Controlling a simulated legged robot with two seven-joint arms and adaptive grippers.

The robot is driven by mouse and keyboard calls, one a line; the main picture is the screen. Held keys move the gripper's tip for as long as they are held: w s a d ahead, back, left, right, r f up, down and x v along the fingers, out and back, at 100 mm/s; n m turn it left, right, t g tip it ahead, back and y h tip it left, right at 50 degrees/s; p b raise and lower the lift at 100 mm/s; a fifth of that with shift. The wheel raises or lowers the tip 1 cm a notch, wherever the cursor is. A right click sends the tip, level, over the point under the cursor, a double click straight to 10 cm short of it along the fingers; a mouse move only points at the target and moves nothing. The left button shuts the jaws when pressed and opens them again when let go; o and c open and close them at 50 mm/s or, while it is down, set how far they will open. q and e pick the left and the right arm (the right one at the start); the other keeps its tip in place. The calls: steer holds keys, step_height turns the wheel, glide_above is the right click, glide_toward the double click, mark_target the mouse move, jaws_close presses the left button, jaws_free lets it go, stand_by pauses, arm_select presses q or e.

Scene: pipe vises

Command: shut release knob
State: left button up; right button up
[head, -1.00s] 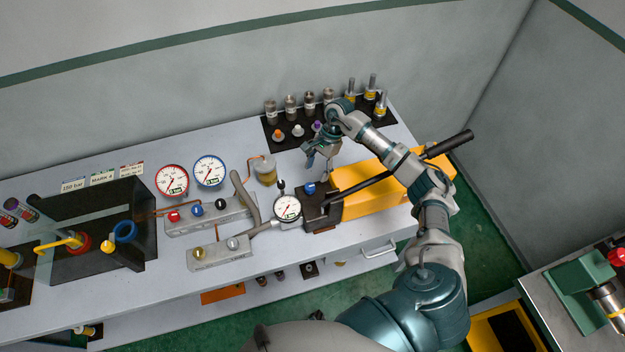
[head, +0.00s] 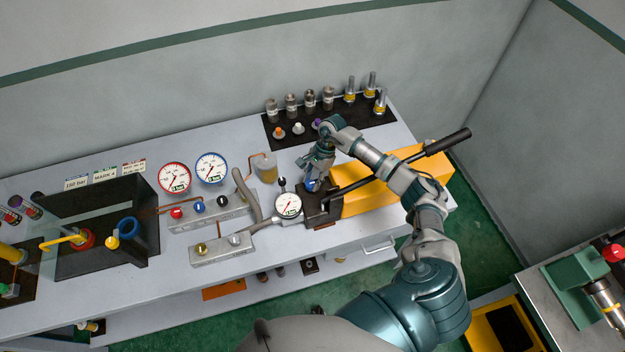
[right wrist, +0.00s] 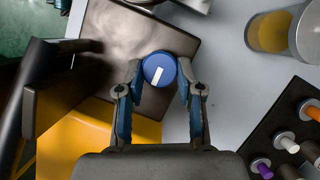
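The blue release knob (right wrist: 157,73) with a white line on its top sits on the dark block (head: 322,212) at the front of the yellow hand pump (head: 396,180). My right gripper (right wrist: 160,68) has one fingertip on each side of the knob, very close to its rim. Whether the fingertips press on it I cannot tell. In the head view my right gripper (head: 314,178) comes down over the knob and hides most of it. The white line stands nearly upright, slightly tilted, in the right wrist view. My left gripper is not in view.
The pump's black lever (head: 400,166) runs close beside my right gripper. A dial gauge (head: 288,205) and a jar of amber liquid (head: 266,172) stand to the left. A black rack (head: 350,122) with several fittings lies behind.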

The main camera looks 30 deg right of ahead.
steer(key=shift+a, duration=0.15)
steer(key=shift+m, duration=0.3)
steer(key=m+b, duration=0.1)
steer(key=m+t, duration=0.1)
steer(key=shift+s+f+m+b, duration=0.1)
steer(key=shift+s+m+b, duration=0.05)
steer(key=shift+m+b, duration=0.2)
steer(key=m+t+b, duration=0.1)
steer(key=m, duration=0.2)
steer(key=m+t+b, duration=0.1)
steer(key=m, duration=0.2)
steer(key=shift+s+a+t+h, duration=0.2)
steer(key=shift+t+h, duration=0.1)
steer(key=shift+t, duration=0.1)
steer(key=m+b, duration=0.1)
steer(key=m, duration=0.1)
steer(key=m+t+h+b, duration=0.1)
steer(key=m, duration=0.1)
steer(key=shift+a+r+m, duration=0.1)
steer(key=shift+r+m, duration=0.1)
steer(key=shift+m, duration=0.15)
steer(key=m+b, duration=0.1)
steer(key=m+h+b, duration=0.1)
steer(key=m, duration=0.1)
steer(key=shift+w+r+t+h, duration=0.1)
steer(key=shift+t+h, duration=0.2)
steer(key=shift+m, duration=0.4)
steer(key=shift+r, duration=0.1)
